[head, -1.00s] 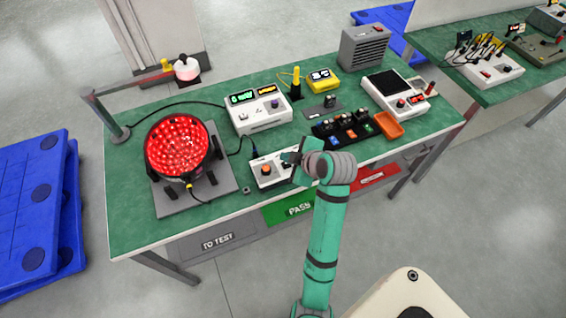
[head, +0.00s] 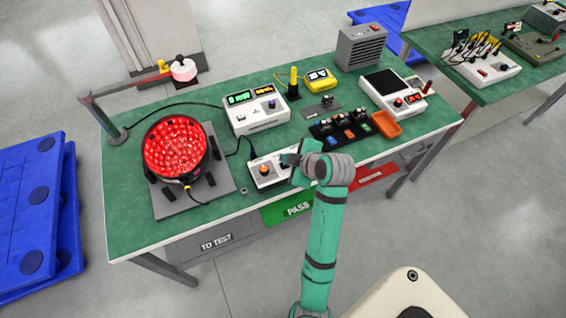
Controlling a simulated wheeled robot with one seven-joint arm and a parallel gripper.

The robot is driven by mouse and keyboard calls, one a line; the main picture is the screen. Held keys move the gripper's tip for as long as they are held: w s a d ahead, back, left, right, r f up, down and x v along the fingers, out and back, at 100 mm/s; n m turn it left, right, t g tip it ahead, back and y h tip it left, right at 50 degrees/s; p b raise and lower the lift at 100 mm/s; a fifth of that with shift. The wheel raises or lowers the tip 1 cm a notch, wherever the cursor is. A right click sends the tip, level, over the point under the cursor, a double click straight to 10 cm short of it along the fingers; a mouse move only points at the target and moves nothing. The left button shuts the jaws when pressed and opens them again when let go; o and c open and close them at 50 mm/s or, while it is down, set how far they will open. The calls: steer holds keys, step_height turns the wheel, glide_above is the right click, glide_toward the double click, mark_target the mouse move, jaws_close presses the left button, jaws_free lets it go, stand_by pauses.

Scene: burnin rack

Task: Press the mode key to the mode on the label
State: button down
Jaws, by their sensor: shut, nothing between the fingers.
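A small white control box (head: 262,176) with an orange knob (head: 264,169) sits near the front edge of the green bench, right of a round lamp (head: 172,148) lit with many red lights. My gripper (head: 287,160) is shut and empty over the right end of this box. My wrist hides that end, so I cannot see a mode key there or tell whether the fingertips touch it. A white supply unit (head: 256,118) with green and orange displays stands behind the box. The display text is too small to read surely. I cannot make out a mode label.
A black tray of small parts (head: 338,132), an orange dish (head: 386,125) and a white device with a dark top (head: 390,95) stand to the right. A cable runs from the box to the supply unit. TO TEST and PASS bins (head: 297,210) hang at the front edge.

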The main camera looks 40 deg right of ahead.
steer(key=shift+a, duration=0.1)
steer(key=shift+s+d+f, duration=0.15)
steer(key=shift+s+d, duration=0.15)
steer(key=shift+d, duration=0.05)
